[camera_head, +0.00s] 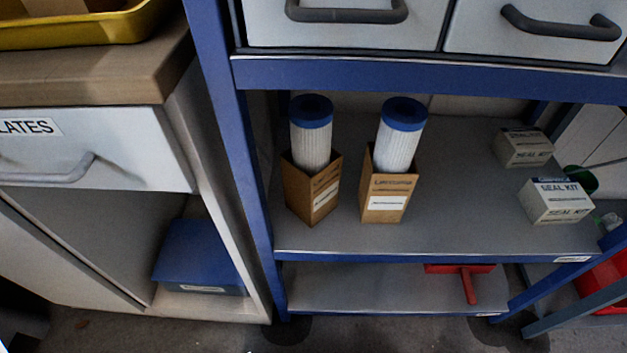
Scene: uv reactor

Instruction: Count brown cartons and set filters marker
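Two open brown cartons stand upright on the grey middle shelf (450,215) of a blue rack. The left carton (312,193) and the right carton (387,197) each hold a white pleated filter with a blue cap. The left filter (311,140) and the right filter (398,145) stick out above their cartons. The cartons are apart from each other, and each has a white label. No marker can be made out. Neither of my grippers is in view.
Two seal kit boxes, a rear one (523,148) and a front one (556,202), sit at the shelf's right. Grey drawers (345,30) hang above. A blue box (203,257) is in the left cabinet. A red object (466,279) lies on the lower shelf. The middle shelf's centre is clear.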

